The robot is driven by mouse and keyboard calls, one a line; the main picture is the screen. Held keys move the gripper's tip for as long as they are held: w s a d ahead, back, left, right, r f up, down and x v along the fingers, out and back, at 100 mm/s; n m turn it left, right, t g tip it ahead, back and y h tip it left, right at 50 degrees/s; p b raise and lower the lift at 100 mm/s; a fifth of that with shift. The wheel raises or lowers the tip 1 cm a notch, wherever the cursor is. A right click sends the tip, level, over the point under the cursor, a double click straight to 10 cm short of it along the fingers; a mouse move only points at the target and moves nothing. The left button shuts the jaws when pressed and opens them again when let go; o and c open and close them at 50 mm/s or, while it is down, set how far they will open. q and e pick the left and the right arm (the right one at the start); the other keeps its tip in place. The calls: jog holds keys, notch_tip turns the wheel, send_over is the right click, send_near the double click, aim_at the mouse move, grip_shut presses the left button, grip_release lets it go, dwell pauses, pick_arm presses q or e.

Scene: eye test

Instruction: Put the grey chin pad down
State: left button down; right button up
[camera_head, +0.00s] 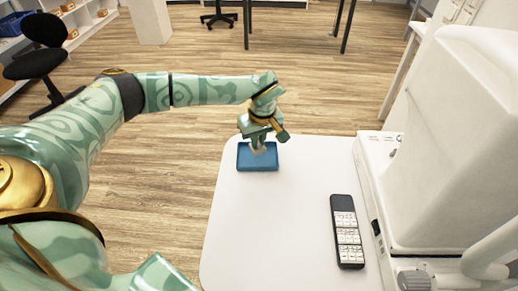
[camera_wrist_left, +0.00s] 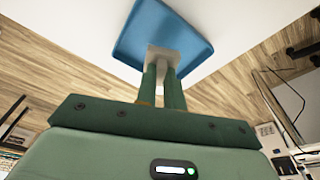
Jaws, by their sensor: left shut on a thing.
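My left gripper (camera_head: 259,143) is over the blue tray (camera_head: 257,168) at the far left corner of the white table. In the left wrist view its two green fingers (camera_wrist_left: 162,82) are shut on the pale grey chin pad (camera_wrist_left: 165,54). The pad shows in front of the blue tray (camera_wrist_left: 150,24) there. In the head view only a small light part of the pad (camera_head: 258,150) shows below the fingers. I cannot tell whether the pad touches the tray floor. My right gripper is not in view.
A black remote-like handset (camera_head: 347,232) lies on the right of the white table (camera_head: 270,225). A large white machine (camera_head: 445,140) stands along the right side. The table between tray and handset is clear. A black chair (camera_head: 42,55) stands far left.

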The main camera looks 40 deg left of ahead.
aim_at(258, 147)
pick_arm(q)
notch_tip(258, 147, down, 4)
jog(key=shift+w+a+r+b, duration=0.1)
jog(key=shift+w+b, duration=0.05)
jog(key=shift+b, duration=0.7)
jog(key=shift+r, duration=0.2)
jog(key=shift+f, duration=0.2)
jog(key=c, duration=1.5)
grip_release()
jog(key=shift+r, duration=0.15)
notch_tip(258, 147, up, 12)
jog(key=s+d+p, duration=0.1)
jog(key=d+p, duration=0.1)
jog(key=p, duration=0.3)
jog(key=shift+s, duration=0.2)
